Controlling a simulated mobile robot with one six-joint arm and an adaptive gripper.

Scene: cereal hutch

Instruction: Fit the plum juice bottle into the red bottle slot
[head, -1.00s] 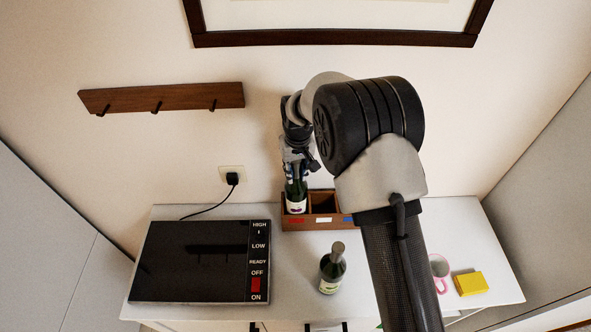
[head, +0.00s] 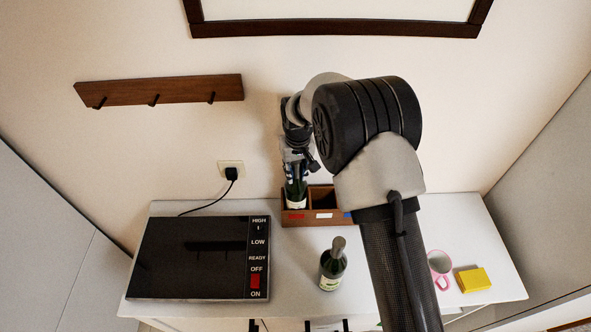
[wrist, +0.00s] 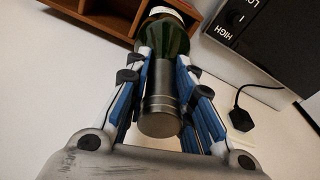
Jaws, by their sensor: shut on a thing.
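My gripper (head: 295,170) is shut on the neck of a dark green bottle (head: 297,194) with a pale label, too small to read. In the wrist view the fingers (wrist: 168,62) lie on both sides of its grey-capped neck (wrist: 160,100). The bottle stands roughly upright in the left compartment of a wooden rack (head: 318,221), above the red marker (head: 296,216). Its lower part is hidden behind the rack's front wall, so I cannot tell whether it touches the floor.
A second green bottle (head: 332,268) stands in front of the rack. A black cooktop (head: 195,258) lies left, its plug (head: 231,174) in the wall. A pink-handled mug (head: 439,264) and a yellow block (head: 473,279) are right. The rack's middle, white-marked compartment looks empty.

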